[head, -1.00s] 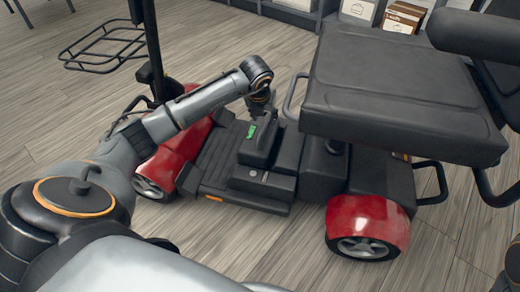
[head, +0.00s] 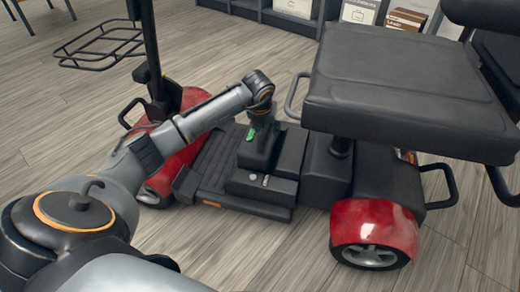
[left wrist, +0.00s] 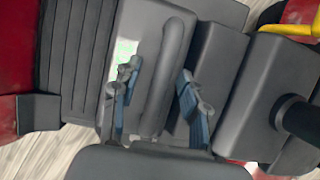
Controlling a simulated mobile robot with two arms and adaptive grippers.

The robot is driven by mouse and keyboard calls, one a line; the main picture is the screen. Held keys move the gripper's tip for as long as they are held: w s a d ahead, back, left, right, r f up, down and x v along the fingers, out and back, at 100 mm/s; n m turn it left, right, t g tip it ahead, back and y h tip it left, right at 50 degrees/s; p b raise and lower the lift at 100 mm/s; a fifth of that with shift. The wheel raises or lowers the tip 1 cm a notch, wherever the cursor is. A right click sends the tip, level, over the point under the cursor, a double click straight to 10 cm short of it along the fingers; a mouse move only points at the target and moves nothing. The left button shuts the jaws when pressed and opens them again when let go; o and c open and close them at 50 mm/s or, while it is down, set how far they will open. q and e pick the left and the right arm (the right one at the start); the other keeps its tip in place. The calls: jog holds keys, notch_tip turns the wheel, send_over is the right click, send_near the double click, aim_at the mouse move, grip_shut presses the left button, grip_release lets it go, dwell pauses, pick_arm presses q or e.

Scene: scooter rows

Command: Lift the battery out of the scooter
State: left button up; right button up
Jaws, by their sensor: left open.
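The battery (head: 252,157) is a dark grey block with a green label, seated on the scooter's (head: 225,170) deck in front of the seat post. In the left wrist view the battery (left wrist: 132,30) shows its raised bar handle (left wrist: 168,75) and the pale green label. My left gripper (head: 263,122) points down over the battery. In the left wrist view its two blue-grey fingers (left wrist: 157,98) are apart, one on each side of the handle. Whether they touch it I cannot tell. In the head view the gripper hides part of the handle. My right gripper is not in view.
The wide black seat (head: 400,90) overhangs the deck to the right of the gripper. The tiller (head: 148,55) rises at the left, with a wire basket (head: 100,48) beyond it. A shelf with boxes (head: 358,12) stands at the back. Wooden floor lies open around the scooter.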

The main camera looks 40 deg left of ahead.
pick_arm(q)
jog(key=shift+f, duration=0.25)
dwell(0.3)
jog(key=shift+c, duration=0.5)
grip_shut()
jog(key=shift+w+r, duration=0.1)
jog(key=shift+r, duration=0.1)
